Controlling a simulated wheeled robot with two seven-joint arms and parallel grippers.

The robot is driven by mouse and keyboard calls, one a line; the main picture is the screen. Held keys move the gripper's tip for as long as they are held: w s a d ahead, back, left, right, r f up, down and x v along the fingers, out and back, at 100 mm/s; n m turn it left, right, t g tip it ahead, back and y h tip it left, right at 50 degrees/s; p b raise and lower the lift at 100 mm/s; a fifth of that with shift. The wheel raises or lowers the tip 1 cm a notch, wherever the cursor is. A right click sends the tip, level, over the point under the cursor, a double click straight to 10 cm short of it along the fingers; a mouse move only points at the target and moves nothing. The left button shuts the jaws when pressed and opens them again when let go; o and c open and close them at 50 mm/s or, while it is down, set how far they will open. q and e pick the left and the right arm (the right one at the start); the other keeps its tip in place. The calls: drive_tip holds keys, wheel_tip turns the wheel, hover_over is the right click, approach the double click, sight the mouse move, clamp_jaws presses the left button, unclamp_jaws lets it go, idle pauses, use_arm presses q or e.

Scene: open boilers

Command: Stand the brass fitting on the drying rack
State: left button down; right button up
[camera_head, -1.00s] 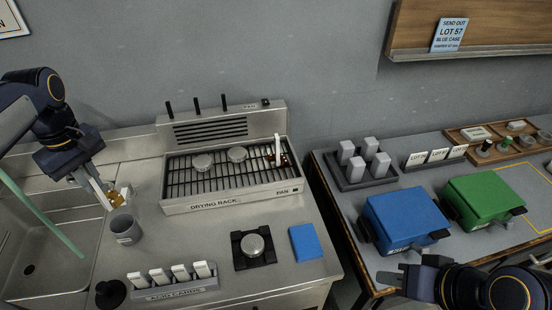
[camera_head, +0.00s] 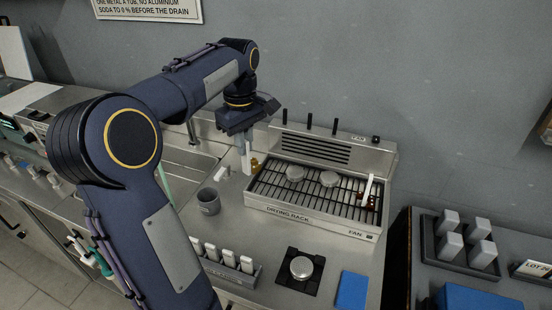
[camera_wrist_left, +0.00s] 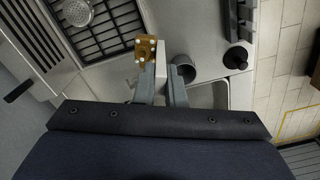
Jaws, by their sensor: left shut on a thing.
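The brass fitting (camera_head: 256,163) is a small brass-coloured piece beside a white part, at the tips of my left gripper (camera_head: 247,166). In the left wrist view the fitting (camera_wrist_left: 146,47) shows at the fingertips, with pale studs on it, and the left gripper (camera_wrist_left: 161,75) is shut on it. The drying rack (camera_head: 290,213) is a steel tray with a black wire grid, labelled on its front. The fitting is by the rack's left end; I cannot tell whether it touches. My right gripper is out of view.
A grey cup (camera_head: 208,203) stands in front left. A holder of white cards (camera_head: 232,268) and a black stand (camera_head: 299,271) are nearer.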

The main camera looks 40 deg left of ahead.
use_arm(q)
drive_tip(key=w+f+p, duration=0.2)
drive_tip(key=w+f, duration=0.6)
drive_tip(key=f, duration=0.2)
drive_tip(key=shift+w+f+p, duration=0.3)
drive_tip(key=shift+w, duration=0.05)
drive_tip(key=shift+f, duration=0.2)
drive_tip(key=c, duration=1.5)
unclamp_jaws()
